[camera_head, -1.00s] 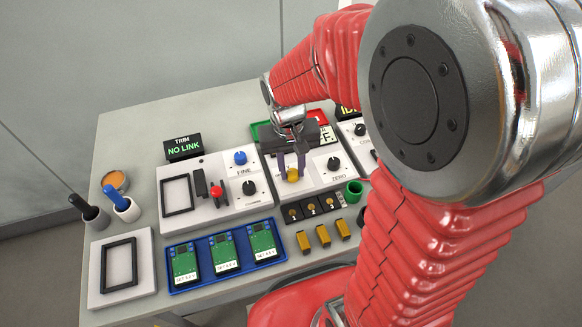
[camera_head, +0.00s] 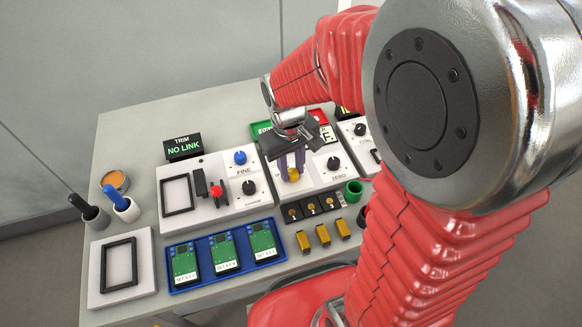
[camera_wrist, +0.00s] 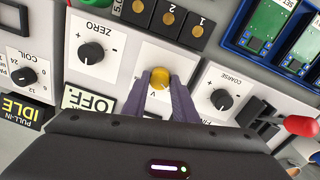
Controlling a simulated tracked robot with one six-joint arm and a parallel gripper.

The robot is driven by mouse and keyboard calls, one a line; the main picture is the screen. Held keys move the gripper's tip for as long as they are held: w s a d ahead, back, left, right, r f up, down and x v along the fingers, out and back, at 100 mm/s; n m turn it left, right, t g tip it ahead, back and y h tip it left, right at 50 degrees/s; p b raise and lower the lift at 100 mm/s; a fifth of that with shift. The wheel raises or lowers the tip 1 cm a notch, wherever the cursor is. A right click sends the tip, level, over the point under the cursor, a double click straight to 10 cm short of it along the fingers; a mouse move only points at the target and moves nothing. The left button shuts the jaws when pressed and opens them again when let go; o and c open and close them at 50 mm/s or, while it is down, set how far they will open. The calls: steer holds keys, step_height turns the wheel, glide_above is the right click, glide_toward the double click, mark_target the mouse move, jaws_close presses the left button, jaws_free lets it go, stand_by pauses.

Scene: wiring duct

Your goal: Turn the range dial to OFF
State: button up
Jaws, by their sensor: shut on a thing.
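A yellow dial (camera_head: 294,174) sits on the white middle panel (camera_head: 310,183); no RANGE label is readable on it. My gripper (camera_wrist: 160,84) is shut on this dial, with one purple finger on each side. The dial's top (camera_wrist: 160,76) shows between the fingertips in the wrist view. The gripper points down at the panel, and its dark body hides part of the markings around the dial. A sign beside the panel (camera_wrist: 89,102) reads OFF in the wrist view; my gripper partly covers it in the head view.
A black ZERO knob (camera_wrist: 91,53) and a COARSE knob (camera_wrist: 221,99) flank the dial. A red-tipped lever (camera_head: 216,191) stands to the left. Yellow blocks (camera_head: 323,235) and a blue tray of green boards (camera_head: 226,252) lie in front. A TRIM display (camera_head: 183,148) reads NO LINK.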

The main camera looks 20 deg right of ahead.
steer(key=o, duration=1)
steer(key=shift+o, duration=0.2)
step_height(320, 180, up, 14)
steer(key=shift+a, duration=0.35)
steer(key=shift+f, duration=0.15)
